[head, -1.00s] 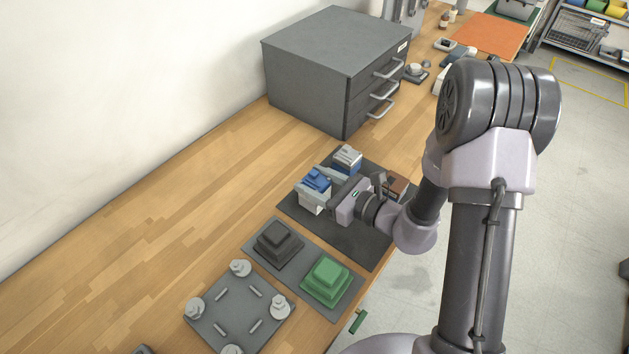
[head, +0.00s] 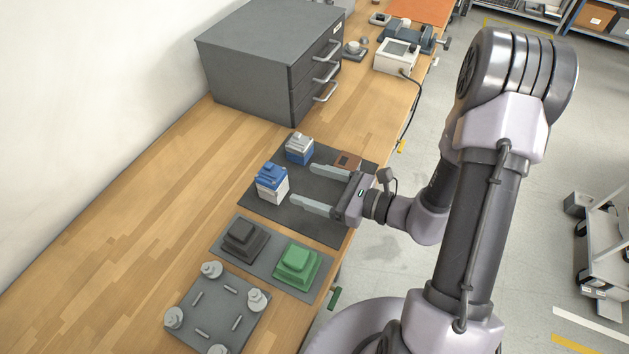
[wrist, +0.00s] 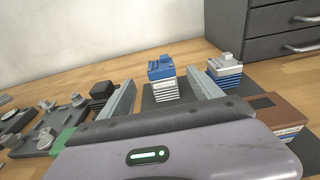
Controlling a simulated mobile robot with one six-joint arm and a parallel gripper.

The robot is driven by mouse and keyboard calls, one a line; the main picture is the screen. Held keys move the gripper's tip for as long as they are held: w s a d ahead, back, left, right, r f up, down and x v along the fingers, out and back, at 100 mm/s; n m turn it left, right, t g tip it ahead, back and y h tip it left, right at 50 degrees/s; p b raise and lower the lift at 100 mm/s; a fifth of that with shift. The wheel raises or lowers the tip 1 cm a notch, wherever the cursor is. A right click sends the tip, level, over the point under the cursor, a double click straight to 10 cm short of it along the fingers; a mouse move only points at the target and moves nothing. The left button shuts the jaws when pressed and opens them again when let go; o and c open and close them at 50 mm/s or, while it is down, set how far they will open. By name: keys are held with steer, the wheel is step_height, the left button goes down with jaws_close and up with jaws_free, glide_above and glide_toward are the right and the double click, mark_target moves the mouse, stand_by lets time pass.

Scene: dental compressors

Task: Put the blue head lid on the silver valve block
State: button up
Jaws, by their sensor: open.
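The blue head lid (head: 270,176) sits on top of the silver valve block (head: 275,192), on the dark mat (head: 308,211). In the wrist view the lid (wrist: 161,68) rests on the pale, finned block (wrist: 166,92) and looks level. My gripper (head: 303,186) is open and empty, to the right of the block. Its two fingers point toward the block and stand apart from it. In the wrist view the lid and block show between the fingers, beyond their tips.
A blue block with a silver lid (head: 299,146) stands behind on the mat. A brown block (head: 347,160) lies near the far finger. Black (head: 246,238) and green (head: 298,264) stepped pieces sit on a tray in front. A grey drawer cabinet (head: 250,60) stands behind.

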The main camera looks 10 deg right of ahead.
steer(key=s+a+r+n+g+h, duration=0.1)
steer(key=s+a+r+n+g, duration=0.2)
steer(key=s+r+n+g, duration=0.3)
steer(key=s+a+r+n+g+h, duration=0.2)
steer(key=s+a+r+n+g, duration=0.2)
steer(key=s+n, duration=0.4)
steer(key=s+d+r+n+t+h, duration=0.2)
steer(key=d+r+n+t+h, duration=0.3)
steer(key=d+r+n+h, duration=0.2)
steer(key=shift+s+d+r+t+h, duration=0.2)
steer(key=shift+d+t+h, duration=0.2)
steer(key=shift+d, duration=0.3)
